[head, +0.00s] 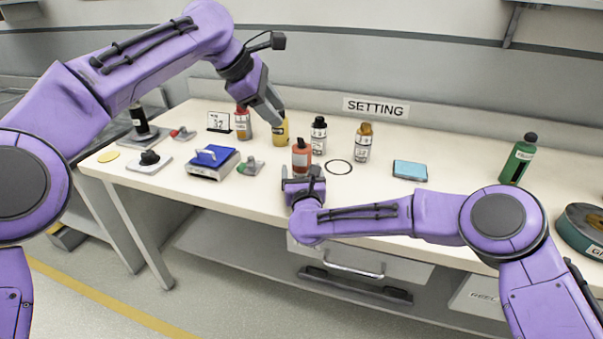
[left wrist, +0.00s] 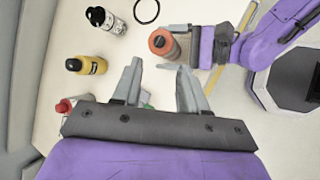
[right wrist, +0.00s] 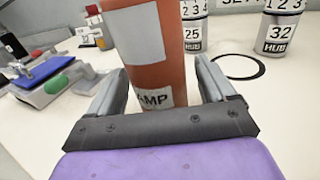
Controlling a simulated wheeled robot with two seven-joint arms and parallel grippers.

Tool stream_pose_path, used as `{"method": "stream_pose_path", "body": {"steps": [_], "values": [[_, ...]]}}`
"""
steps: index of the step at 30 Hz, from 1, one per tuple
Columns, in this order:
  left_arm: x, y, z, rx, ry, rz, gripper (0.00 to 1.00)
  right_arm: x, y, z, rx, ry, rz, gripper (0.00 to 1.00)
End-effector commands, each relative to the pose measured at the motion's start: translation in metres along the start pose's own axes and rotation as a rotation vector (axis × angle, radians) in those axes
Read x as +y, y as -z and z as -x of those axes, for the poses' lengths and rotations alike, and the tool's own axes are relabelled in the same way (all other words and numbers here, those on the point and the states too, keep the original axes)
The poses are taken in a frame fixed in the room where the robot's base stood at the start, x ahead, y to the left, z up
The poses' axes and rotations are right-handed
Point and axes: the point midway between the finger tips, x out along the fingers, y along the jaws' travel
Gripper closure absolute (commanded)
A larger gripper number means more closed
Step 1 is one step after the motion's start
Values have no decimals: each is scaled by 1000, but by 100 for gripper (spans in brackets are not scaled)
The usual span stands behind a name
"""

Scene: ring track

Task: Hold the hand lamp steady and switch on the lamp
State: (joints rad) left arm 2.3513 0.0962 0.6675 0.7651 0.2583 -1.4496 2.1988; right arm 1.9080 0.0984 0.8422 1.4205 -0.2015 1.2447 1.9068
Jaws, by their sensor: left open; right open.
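The hand lamp (head: 301,157) is an orange-red cylinder with a pale label, upright on the bench. In the right wrist view the lamp (right wrist: 155,50) stands between the fingers of my right gripper (right wrist: 160,85), its label ending in "AMP". My right gripper also shows low in front of it in the head view (head: 303,176); it is open around the lamp. My left gripper (head: 274,108) is open and empty, raised above the bench, left of and higher than the lamp. In the left wrist view the lamp top (left wrist: 163,43) lies just beyond the open fingers (left wrist: 160,72). No switch can be made out.
A yellow bottle (head: 280,132), a red bottle (head: 242,124) and labelled bottles (head: 318,137) (head: 363,143) stand behind. A black ring (head: 339,167) lies right of the lamp. A blue-topped device (head: 212,162) sits left. A blue tablet (head: 410,171) lies right, with bare bench around it.

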Motion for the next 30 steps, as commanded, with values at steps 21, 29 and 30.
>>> {"method": "stream_pose_path", "body": {"steps": [21,29,30], "values": [[-66,47,-68,-593,324,600,100,0,0,0,-1,-1,1,79],[-102,107,-74,-1179,593,1402,100,0,0,1,1,-1,1,79],[-104,114,-74,-1223,612,1473,100,0,0,1,1,-1,1,79]]}}
